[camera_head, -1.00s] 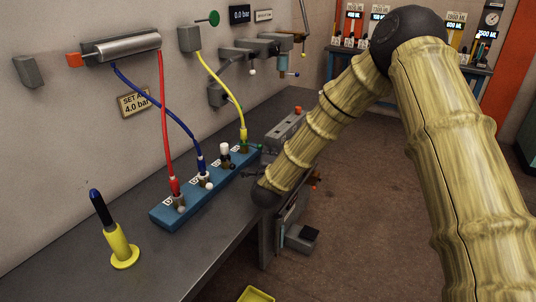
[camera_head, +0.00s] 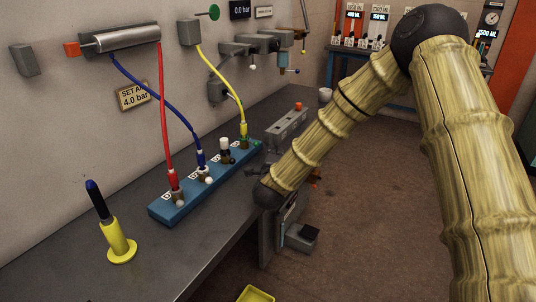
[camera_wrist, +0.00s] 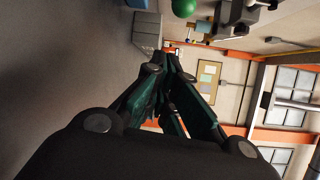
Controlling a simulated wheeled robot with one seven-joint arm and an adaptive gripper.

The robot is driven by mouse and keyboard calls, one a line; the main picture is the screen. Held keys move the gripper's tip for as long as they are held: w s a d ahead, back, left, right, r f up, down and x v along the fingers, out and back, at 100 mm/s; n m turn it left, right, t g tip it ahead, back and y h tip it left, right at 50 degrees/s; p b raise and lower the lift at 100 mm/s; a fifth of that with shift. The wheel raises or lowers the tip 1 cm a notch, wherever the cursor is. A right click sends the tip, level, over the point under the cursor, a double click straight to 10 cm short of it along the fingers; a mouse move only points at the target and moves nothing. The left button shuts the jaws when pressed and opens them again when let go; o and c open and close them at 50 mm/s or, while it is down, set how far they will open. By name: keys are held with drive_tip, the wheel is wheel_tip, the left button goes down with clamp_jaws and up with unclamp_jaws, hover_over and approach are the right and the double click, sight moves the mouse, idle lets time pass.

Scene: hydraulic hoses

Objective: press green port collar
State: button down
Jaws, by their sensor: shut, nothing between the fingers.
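A blue port block (camera_head: 170,212) lies on the grey bench. Red, blue and yellow hoses end in its ports, and one port between the blue and yellow ones carries a white-topped black fitting (camera_head: 225,150). A small green piece (camera_head: 257,142) shows at the block's far end beside the yellow hose fitting; I cannot tell if it is the port collar. My gripper (camera_wrist: 173,62) has dark green fingers, closed together with nothing between them. The wrist view does not show the port block.
A yellow stand with a dark blue-topped rod (camera_head: 120,245) is on the near bench. Wall fixtures include a silver cylinder (camera_head: 125,38) and a green knob (camera_head: 208,13). A grey box (camera_head: 287,125) stands past the block.

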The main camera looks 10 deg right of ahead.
drive_tip(key=v, duration=0.3)
drive_tip(key=a+v, duration=0.1)
drive_tip(key=v, duration=0.2)
drive_tip(key=a+b+v, duration=0.1)
drive_tip(key=v, duration=0.2)
drive_tip(key=shift+s+a+f, duration=0.1)
